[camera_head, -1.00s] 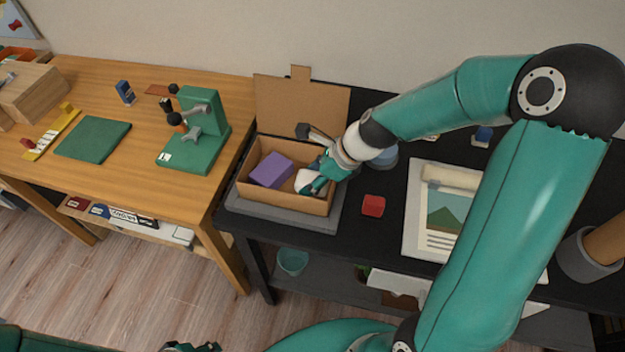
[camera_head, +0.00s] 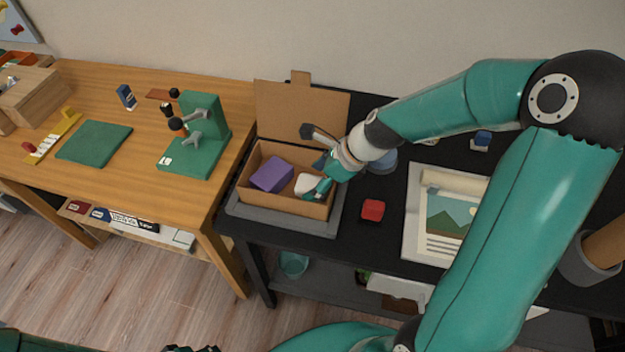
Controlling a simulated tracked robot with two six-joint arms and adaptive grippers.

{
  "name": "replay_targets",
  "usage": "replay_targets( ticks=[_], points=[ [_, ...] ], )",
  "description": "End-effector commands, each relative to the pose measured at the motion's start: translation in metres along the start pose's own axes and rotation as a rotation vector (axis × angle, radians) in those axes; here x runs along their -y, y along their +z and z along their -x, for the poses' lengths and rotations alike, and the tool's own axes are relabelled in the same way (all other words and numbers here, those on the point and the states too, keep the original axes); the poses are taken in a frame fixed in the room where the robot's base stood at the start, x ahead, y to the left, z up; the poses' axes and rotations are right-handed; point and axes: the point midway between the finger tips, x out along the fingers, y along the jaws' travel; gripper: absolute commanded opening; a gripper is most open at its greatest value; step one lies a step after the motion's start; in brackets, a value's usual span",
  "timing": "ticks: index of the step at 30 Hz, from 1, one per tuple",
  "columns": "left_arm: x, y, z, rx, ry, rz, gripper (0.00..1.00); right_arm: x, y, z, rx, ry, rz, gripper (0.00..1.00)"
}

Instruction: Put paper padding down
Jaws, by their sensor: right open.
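The white paper padding (camera_head: 307,184) lies in the right part of an open cardboard box (camera_head: 284,201), beside a purple block (camera_head: 272,174). My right gripper (camera_head: 318,180) reaches into the box from the right and is open at the padding. Whether a finger touches the padding I cannot tell. The gripper hides part of the box's right side. Only a small dark part of my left gripper (camera_head: 192,349) shows at the bottom edge, and its jaws cannot be made out.
The box stands on a grey tray (camera_head: 268,219) on a black table, its lid (camera_head: 300,110) raised behind. A red block (camera_head: 373,210) and a picture print (camera_head: 440,218) lie to the right. A wooden desk (camera_head: 120,180) with a green press (camera_head: 203,135) stands left.

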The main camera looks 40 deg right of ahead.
Motion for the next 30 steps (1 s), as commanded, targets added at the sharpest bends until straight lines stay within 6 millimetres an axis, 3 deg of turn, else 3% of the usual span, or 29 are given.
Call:
replay_targets(
  ticks=[9,15,21,30],
  points=[
    [-0.006,0.0,0.017,0.0,0.0,0.0,0.4,0.001,0.001,0.066,0.002,-0.006,-0.001,0.81],
    [-0.007,0.0,0.02,0.0,0.0,0.0,0.4,0.001,0.0,0.096,0.0,-0.004,-0.002,0.81],
    [-0.008,0.0,0.021,0.0,0.0,0.0,0.4,0.0,-0.001,0.106,0.0,-0.001,-0.001,0.81],
    [-0.008,0.0,0.021,0.0,0.0,0.0,0.4,0.0,-0.001,0.106,0.0,-0.001,-0.001,0.81]
  ],
)
